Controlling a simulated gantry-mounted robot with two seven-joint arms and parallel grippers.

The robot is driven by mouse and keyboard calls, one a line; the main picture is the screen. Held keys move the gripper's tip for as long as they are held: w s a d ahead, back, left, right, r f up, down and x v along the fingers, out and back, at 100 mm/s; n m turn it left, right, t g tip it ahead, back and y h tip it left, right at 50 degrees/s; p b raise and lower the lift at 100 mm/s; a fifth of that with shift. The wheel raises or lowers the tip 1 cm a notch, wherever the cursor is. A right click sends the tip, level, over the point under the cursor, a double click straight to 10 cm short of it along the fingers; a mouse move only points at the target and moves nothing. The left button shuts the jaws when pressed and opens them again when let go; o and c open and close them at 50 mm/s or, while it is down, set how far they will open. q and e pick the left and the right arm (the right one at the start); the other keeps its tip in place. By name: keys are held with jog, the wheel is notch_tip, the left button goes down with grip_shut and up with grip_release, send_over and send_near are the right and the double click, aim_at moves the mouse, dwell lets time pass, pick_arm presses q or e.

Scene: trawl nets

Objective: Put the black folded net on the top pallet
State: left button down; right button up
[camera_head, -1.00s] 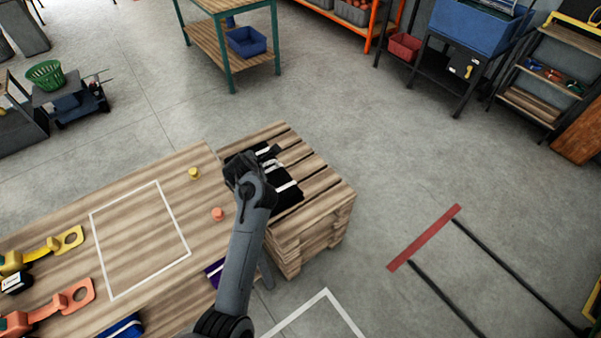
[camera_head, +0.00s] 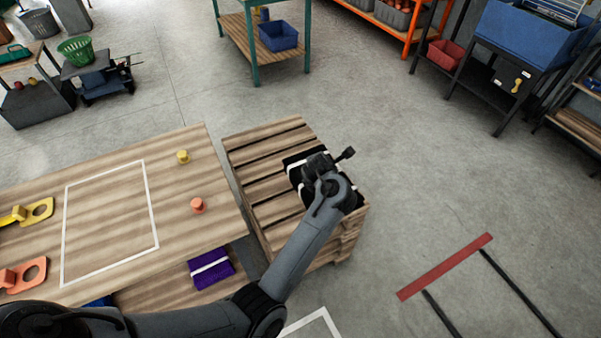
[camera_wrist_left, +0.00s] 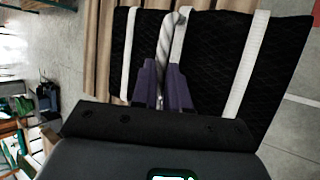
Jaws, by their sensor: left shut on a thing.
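The black folded net (camera_head: 294,176) with white bands is over the right part of the pallet stack (camera_head: 262,190), partly hidden under my left gripper (camera_head: 314,168). In the left wrist view the net (camera_wrist_left: 212,62) fills the middle, with two white straps across it. There my left gripper (camera_wrist_left: 163,88) is shut on a twisted white rope loop (camera_wrist_left: 169,40) of the net. Wooden slats show beside the net on one side and grey floor on the other. I cannot tell whether the net touches the top slats. My right gripper is not in view.
A wooden table (camera_head: 196,225) with a white outlined rectangle, a yellow piece (camera_head: 183,156) and an orange piece (camera_head: 198,205) stands left of the pallets. A purple folded net (camera_head: 211,268) lies below its edge.

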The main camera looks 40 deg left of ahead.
aim_at(299, 163)
pick_arm(q)
jog(key=a+f+b, duration=0.1)
jog(key=a, duration=0.2)
jog(key=w+a+f+b, duration=0.1)
jog(key=a+f+b, duration=0.1)
jog(key=a, duration=0.1)
jog(key=a+f+b, duration=0.1)
jog(key=a+f, duration=0.1)
jog(key=shift+w+a+f, duration=0.1)
jog(key=shift+w+a, duration=0.05)
jog(key=shift+a, duration=0.25)
jog(key=shift+w+a+f+b, duration=0.15)
jog(key=shift+a+f+b, duration=0.2)
jog(key=shift+a, duration=0.3)
jog(key=shift+f+b, duration=1.25)
jog(key=shift+f, duration=0.75)
jog(key=c, duration=1.4)
grip_release()
jog(key=shift+f, duration=0.25)
jog(key=shift+c, duration=0.2)
jog(key=o, duration=0.3)
